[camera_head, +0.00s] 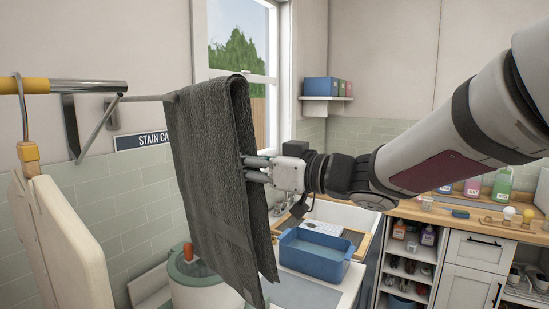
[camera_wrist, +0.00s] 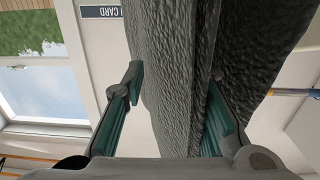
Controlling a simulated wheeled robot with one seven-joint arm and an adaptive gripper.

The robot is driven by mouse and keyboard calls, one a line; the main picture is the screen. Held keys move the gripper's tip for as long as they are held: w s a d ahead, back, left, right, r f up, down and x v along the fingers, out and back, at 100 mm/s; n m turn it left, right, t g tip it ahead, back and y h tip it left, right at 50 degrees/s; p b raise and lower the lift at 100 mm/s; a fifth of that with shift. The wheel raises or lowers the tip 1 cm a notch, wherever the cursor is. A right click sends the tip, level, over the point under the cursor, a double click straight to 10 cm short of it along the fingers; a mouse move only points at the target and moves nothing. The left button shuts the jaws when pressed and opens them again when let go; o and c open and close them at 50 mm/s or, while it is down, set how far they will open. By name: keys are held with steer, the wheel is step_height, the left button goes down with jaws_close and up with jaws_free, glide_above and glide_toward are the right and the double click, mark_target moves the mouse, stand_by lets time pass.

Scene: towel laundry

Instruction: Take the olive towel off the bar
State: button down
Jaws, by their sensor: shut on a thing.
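The dark grey-olive towel (camera_head: 213,165) hangs folded over the thin metal bar (camera_head: 150,98), its two layers draping down. My gripper (camera_head: 257,169) comes from the right and is shut on the towel's right side, above its middle height. In the wrist view the towel (camera_wrist: 190,50) fills the middle, with a gripper finger on each side of it (camera_wrist: 170,105). Most of the bar is hidden under the towel.
A wooden board (camera_head: 65,240) hangs at the left below a yellow-ended rail (camera_head: 25,86). A wall bracket (camera_head: 100,125) stands left of the towel. The window (camera_head: 245,55) is behind.

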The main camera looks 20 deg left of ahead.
steer(key=shift+r+p+v, duration=0.2)
steer(key=shift+p+v, duration=0.2)
steer(key=shift+v, duration=1.25)
steer(key=shift+r+p+v, duration=0.2)
steer(key=shift+p+v, duration=0.15)
steer(key=shift+v, duration=1.3)
steer(key=p+v, duration=0.3)
steer(key=v, duration=1.2)
steer(key=shift+d+p, duration=0.3)
steer(key=shift+d+f, duration=0.1)
steer(key=shift+d, duration=0.05)
